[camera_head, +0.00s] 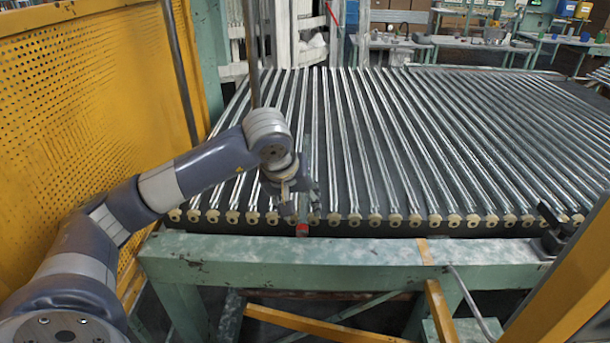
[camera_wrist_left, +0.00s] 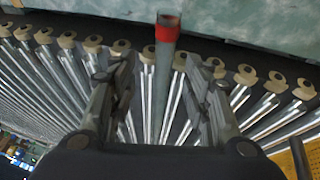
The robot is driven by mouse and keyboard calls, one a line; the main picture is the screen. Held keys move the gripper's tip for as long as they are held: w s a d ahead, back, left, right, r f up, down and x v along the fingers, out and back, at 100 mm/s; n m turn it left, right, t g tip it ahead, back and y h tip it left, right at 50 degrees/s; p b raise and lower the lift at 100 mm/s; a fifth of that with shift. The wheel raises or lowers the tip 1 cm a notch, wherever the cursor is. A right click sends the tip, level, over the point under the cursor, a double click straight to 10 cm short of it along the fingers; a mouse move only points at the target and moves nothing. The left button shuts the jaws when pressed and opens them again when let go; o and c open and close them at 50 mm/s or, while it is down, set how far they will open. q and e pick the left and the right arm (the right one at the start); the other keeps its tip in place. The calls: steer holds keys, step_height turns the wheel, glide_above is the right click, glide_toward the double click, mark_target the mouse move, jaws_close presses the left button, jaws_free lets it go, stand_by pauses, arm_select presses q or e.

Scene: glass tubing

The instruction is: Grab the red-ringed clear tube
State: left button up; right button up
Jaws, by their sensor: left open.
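My left gripper (camera_head: 301,212) is open over the tube, with one finger on each side. In the left wrist view the left gripper (camera_wrist_left: 163,75) shows gaps between both fingers and the tube. My right gripper is not in view.
A green metal beam (camera_head: 340,258) runs along the front. A yellow perforated panel (camera_head: 80,100) stands at the left, and a yellow post (camera_head: 575,290) at the right.

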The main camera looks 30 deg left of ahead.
mark_target(302, 213)
arm_select(q)
steer(key=x, duration=0.2)
steer(key=p+x, duration=0.1)
steer(key=shift+a+f, duration=0.25)
steer(key=shift+f, duration=0.05)
steer(key=shift+w+f, duration=0.25)
steer(key=shift+f, duration=0.25)
jaws_close()
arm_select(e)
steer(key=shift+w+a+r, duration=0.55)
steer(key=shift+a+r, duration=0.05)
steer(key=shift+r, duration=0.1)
arm_select(q)
steer(key=shift+r, duration=0.2)
